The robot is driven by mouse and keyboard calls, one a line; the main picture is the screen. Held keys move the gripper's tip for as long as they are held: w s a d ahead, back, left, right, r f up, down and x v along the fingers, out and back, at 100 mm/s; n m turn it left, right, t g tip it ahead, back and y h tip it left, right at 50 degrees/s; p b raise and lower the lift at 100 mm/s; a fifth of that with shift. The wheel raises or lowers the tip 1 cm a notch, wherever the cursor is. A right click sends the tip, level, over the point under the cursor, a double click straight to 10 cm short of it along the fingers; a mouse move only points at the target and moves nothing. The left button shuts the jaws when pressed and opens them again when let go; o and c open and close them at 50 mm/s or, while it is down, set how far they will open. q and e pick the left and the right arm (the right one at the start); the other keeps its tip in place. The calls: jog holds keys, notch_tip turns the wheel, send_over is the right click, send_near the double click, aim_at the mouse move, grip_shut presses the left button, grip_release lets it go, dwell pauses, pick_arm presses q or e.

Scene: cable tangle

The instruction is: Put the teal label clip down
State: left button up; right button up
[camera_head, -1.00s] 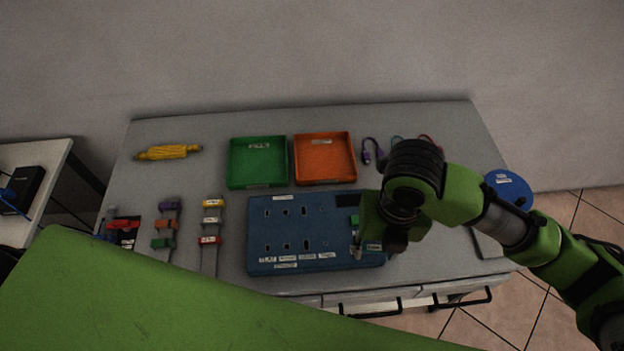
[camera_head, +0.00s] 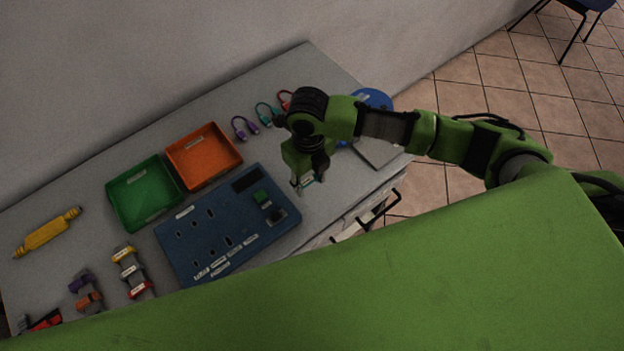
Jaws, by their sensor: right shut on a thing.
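My right gripper (camera_head: 307,180) points down over the grey table, just right of the blue board. It is shut on the teal label clip (camera_head: 307,181), of which only a small teal and white part shows between the fingers. I cannot tell whether the clip touches the table. My left gripper is not in view.
The blue board (camera_head: 175,240) has several sockets, labels and a green block (camera_head: 261,197). Behind it are a green tray (camera_head: 112,192) and an orange tray (camera_head: 236,163). Purple, teal and red cables lie farther back. Label clips sit on strips at left. A blue disc (camera_head: 374,98) is at right.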

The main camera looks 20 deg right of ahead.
aim_at(312, 179)
jog(key=shift+w+d+f, duration=0.3)
jog(key=shift+w+f, duration=0.05)
jog(key=shift+f, duration=0.2)
jog(key=shift+w+d+f, duration=0.3)
jog(key=shift+f, duration=0.2)
notch_tip(312, 179, down, 2)
jog(key=shift+f+p, duration=0.2)
jog(key=shift+p, duration=0.15)
jog(key=shift+f, duration=0.45)
jog(key=shift+f, duration=0.1)
jog(key=o, duration=1.1)
